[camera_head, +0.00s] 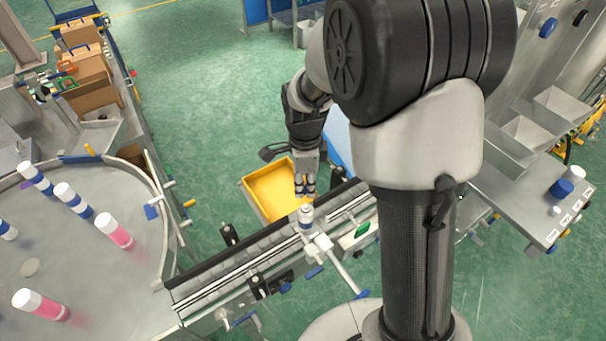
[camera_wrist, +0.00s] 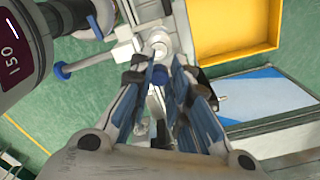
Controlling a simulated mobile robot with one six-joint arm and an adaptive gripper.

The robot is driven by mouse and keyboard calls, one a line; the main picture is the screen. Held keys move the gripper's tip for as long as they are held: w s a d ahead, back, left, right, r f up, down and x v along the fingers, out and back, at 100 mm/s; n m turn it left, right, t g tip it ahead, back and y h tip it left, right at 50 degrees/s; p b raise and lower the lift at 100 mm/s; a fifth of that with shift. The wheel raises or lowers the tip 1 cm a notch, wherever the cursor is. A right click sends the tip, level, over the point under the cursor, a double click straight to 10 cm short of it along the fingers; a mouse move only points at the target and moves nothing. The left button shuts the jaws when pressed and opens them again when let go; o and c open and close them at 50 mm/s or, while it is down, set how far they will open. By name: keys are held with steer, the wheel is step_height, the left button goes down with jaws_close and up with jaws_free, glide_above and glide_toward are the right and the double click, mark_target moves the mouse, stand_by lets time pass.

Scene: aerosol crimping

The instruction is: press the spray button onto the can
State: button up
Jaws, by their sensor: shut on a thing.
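The can (camera_head: 306,214) stands upright at the conveyor, pale with a darker band, directly below my gripper (camera_head: 305,190). In the wrist view a round pale top (camera_wrist: 158,44), which appears to be the can's, shows just beyond the fingertips. My gripper also shows in the wrist view (camera_wrist: 163,68), its blue-grey fingers closed around a small blue piece, which looks like the spray button (camera_wrist: 160,74). The fingers partly hide it. Whether the button touches the can cannot be told.
The conveyor (camera_head: 222,278) has rails and clamps beside the can. A yellow tray (camera_head: 250,186) lies behind it. A round table (camera_head: 95,290) with several capped cans is at left. A steel bench (camera_head: 520,205) with bins stands at right.

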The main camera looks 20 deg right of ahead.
mark_target(304, 207)
steer(key=shift+f+b, duration=2.2)
steer(key=shift+f, duration=0.85)
steer(key=o, duration=0.7)
steer(key=o, duration=0.6)
steer(key=shift+r+p, duration=2.75)
steer(key=shift+r, duration=0.8)
